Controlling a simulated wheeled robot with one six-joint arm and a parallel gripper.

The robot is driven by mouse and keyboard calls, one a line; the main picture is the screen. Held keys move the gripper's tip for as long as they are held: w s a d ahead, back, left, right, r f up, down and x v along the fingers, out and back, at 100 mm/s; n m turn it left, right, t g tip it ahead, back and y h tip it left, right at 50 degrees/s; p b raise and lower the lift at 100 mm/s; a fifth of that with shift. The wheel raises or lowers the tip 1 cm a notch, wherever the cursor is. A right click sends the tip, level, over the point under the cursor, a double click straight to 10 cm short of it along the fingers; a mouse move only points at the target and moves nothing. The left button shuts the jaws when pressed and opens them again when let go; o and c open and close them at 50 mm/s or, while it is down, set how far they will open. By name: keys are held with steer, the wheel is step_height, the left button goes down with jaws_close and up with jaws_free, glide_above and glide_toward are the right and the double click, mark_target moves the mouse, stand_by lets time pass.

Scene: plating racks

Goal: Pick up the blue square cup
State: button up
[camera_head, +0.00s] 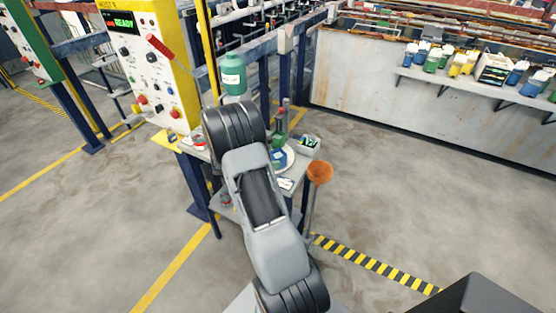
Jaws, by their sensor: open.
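A small blue object (279,158), which may be the blue square cup, sits on a round white plate (291,160) on the small work table. It is partly hidden by my arm and too small for its shape to be sure. My arm reaches up over the near side of the table. My gripper does not show; the arm's dark rounded joint is the farthest part I see.
A plunger (319,172) stands at the table's right. A yellow control panel (152,60) rises behind left. A far shelf (465,86) holds several coloured containers.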

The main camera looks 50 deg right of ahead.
mark_target(272, 158)
steer(key=shift+p+x, duration=0.55)
steer(key=shift+x, duration=1.8)
steer(key=c, duration=1)
steer(key=shift+c, duration=0.2)
